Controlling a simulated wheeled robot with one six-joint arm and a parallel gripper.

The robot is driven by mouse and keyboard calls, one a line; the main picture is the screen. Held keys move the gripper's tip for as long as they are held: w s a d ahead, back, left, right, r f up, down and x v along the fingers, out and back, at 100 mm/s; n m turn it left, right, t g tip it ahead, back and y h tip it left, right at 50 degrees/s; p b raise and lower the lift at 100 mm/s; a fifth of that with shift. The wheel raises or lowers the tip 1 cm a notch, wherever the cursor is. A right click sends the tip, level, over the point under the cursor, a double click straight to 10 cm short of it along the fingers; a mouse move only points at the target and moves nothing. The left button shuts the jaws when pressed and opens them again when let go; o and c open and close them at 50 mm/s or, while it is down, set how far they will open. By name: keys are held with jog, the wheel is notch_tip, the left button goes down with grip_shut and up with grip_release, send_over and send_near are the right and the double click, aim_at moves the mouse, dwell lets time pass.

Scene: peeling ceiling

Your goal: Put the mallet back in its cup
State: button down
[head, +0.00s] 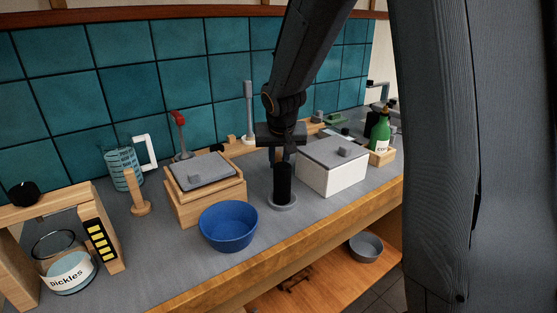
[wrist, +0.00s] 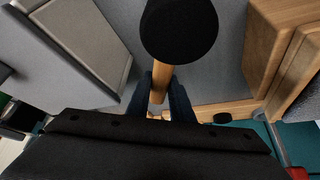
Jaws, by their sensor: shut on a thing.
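The mallet has a pale wooden handle (wrist: 160,83) and a round black head (wrist: 179,30), both seen in the wrist view. My gripper (wrist: 163,77) is shut on the handle, with the head beyond the fingertips. In the head view, my gripper (head: 283,146) points down over the worktop. An upright black cylinder (head: 282,181), which looks like the mallet head, is directly below it. A low grey round piece (head: 292,203), seemingly the cup, surrounds the cylinder's foot. I cannot tell whether the cylinder is inside it, resting on it or just above it.
A blue bowl (head: 228,228) and a wooden box with a grey lid (head: 205,172) stand left of my gripper. A white box with a grey lid (head: 330,178) is close on the right, with a green bottle (head: 379,134) beyond. The worktop's front edge is near.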

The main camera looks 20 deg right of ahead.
jog(key=shift+f, duration=0.25)
jog(key=c, duration=1.5)
grip_release()
jog(key=shift+w+d+p, duration=0.25)
jog(key=shift+w+d, duration=0.4)
jog(key=shift+w, duration=1.6)
jog(key=shift+w+d+p, duration=0.25)
jog(key=shift+w+d, duration=0.35)
jog(key=shift+w, duration=1.7)
jog(key=shift+w+d+p, duration=0.25)
jog(key=shift+w+d, duration=0.4)
jog(key=shift+w, duration=1.6)
jog(key=shift+r+p, duration=1.2)
jog(key=shift+r, duration=0.8)
